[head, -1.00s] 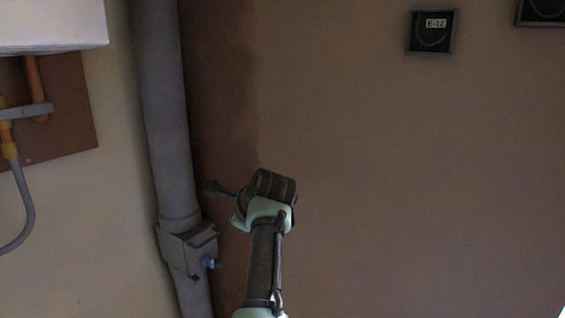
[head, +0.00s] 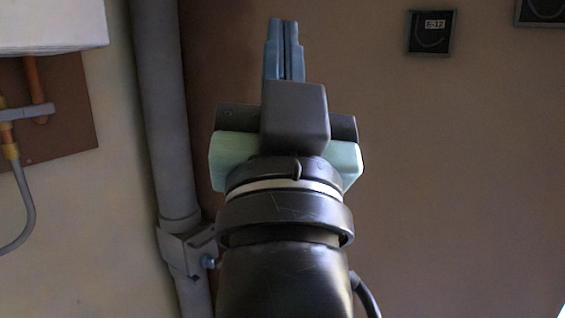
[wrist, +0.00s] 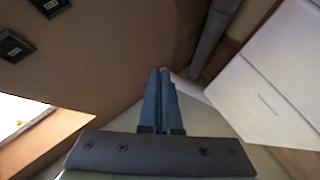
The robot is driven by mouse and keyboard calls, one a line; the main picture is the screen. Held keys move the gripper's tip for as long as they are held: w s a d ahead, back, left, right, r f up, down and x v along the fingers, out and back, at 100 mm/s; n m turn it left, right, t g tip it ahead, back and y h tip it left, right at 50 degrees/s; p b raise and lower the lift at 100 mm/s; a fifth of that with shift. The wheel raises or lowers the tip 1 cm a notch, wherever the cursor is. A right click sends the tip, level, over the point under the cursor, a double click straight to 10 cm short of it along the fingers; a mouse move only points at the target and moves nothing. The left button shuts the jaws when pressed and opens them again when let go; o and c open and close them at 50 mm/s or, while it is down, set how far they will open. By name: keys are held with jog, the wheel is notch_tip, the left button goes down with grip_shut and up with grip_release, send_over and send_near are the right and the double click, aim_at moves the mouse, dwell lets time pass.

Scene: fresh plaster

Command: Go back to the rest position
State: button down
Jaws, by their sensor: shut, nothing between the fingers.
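My gripper (head: 284,45) stands upright in the middle of the head view, close to the camera, with its blue fingers pointing up. The fingers lie side by side against each other with nothing between them. In the wrist view my gripper (wrist: 161,75) also shows its two blue fingers together and empty. It is in free air and touches nothing that I can see. The brown wall (head: 450,180) is behind it.
A grey vertical pipe (head: 160,110) with a clamp box (head: 187,248) runs left of my arm. A white cabinet (head: 50,25) with orange and grey piping hangs at the far left. A dark box (head: 432,33) labelled E-12 is on the wall at upper right.

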jog(key=s+r+n+t, duration=0.1)
jog(key=s, duration=0.4)
notch_tip(320, 180, up, 18)
jog(key=p, duration=1.7)
jog(key=shift+s+r+n+t, duration=0.15)
jog(key=shift+s+n+t, duration=0.15)
jog(key=shift+s+n, duration=0.1)
